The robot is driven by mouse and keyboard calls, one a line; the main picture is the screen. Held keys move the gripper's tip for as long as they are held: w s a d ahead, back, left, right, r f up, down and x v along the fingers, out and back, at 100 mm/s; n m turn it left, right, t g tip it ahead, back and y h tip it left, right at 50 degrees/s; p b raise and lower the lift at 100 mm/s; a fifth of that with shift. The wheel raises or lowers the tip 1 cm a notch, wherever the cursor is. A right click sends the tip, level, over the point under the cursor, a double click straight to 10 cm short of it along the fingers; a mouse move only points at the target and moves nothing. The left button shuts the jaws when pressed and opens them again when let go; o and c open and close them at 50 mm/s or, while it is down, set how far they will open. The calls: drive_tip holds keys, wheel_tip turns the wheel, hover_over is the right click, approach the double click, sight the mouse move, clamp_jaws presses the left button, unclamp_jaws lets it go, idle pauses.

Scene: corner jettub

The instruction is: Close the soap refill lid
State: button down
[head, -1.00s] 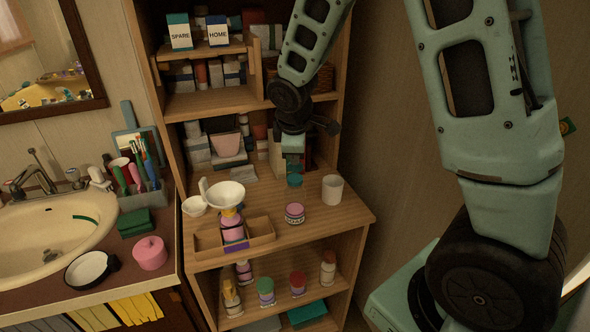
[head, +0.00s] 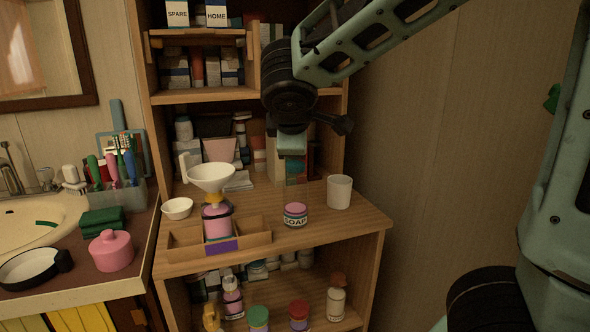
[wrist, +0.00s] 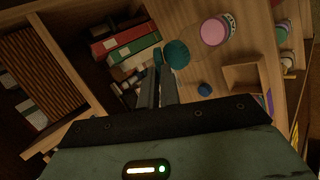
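The soap jar (head: 295,215), labelled SOAP with a pink top, stands upright on the wooden counter. Its round pink top (wrist: 213,32) also shows in the wrist view. A round teal lid (wrist: 177,53) is right beside my fingertips in the wrist view, apart from the pink top. My gripper (wrist: 159,62) points towards the counter, its two dark fingers close together. The frames do not show clearly whether the fingers grip the lid. In the head view my wrist is above and behind the jar, and its fingertips are hard to make out.
A white cup (head: 339,192) stands right of the jar. Left of it, a wooden tray (head: 256,243) holds a pink bottle (head: 217,222) with a white funnel (head: 212,177). A small white bowl (head: 177,208) is farther left. Shelves and books (wrist: 125,42) rise behind. The counter's front right is clear.

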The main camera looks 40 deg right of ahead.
sight(295, 167)
drive_tip(key=shift+s+a+f+t+h+b, duration=0.25)
drive_tip(key=shift+f+t+h+b, duration=0.3)
drive_tip(key=shift+b, duration=1.7)
drive_tip(key=shift+s+a+f+t+h+b, duration=0.1)
drive_tip(key=shift+s+f+t+h+b, duration=0.35)
drive_tip(key=shift+b, duration=1.8)
drive_tip(key=f+t+h+b, duration=0.1)
drive_tip(key=f+t+b, duration=0.1)
drive_tip(key=b, duration=0.7)
drive_tip(key=shift+a+b, duration=0.2)
drive_tip(key=shift+b, duration=0.15)
drive_tip(key=f+t+h+b, duration=0.1)
drive_tip(key=b, duration=0.4)
drive_tip(key=shift+s+a, duration=0.1)
drive_tip(key=shift+s, duration=0.05)
drive_tip(key=t+h+b, duration=0.1)
drive_tip(key=b, duration=0.3)
drive_tip(key=shift+f+b, duration=0.1)
drive_tip(key=shift+b, duration=0.55)
drive_tip(key=shift+a+r, duration=0.1)
drive_tip(key=shift+r, duration=0.1)
drive_tip(key=c, duration=1.6)
unclamp_jaws()
